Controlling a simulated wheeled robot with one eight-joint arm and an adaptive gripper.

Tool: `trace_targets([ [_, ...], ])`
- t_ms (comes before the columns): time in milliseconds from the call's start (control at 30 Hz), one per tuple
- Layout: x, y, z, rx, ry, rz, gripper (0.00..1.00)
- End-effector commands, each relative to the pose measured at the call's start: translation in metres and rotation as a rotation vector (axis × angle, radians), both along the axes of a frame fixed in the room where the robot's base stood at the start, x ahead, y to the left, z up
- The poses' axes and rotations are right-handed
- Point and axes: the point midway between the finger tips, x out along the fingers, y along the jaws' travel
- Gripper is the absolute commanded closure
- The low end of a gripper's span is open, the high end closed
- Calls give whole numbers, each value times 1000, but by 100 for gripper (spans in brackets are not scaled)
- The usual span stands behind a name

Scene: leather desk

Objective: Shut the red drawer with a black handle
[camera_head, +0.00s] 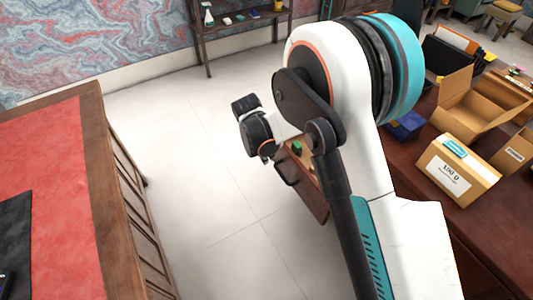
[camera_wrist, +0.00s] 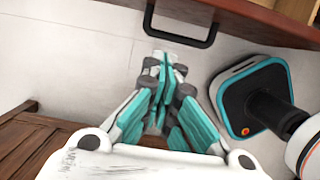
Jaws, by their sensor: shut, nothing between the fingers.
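The red drawer (camera_head: 312,197) stands open from the dark red desk on the right, partly hidden behind my arm in the head view. Its front also crosses the top of the wrist view (camera_wrist: 250,22). The black handle (camera_head: 285,172) is on the front; in the wrist view it is a black bar (camera_wrist: 182,38) at the top. My gripper (camera_wrist: 164,66) has its teal fingers together and empty. Its tips appear just below the handle in the wrist view; I cannot tell whether they touch it. The fingers cannot be made out in the head view.
A green item (camera_head: 297,147) lies in the drawer. The desk (camera_head: 470,215) on the right bears cardboard boxes (camera_head: 458,170) and a blue container (camera_head: 405,125). A wooden desk with a red top (camera_head: 60,170) stands on the left. The pale floor (camera_head: 200,170) between them is clear.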

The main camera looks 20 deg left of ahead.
Motion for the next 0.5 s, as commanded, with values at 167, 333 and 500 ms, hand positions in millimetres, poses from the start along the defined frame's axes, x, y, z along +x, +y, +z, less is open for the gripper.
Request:
trace_targets([
  [167,7,-6,-39,0,0,-1,100],
  [333,22,-19,-55,1,-1,-4,100],
  [500,37,-32,-53,0,0,-2,100],
])
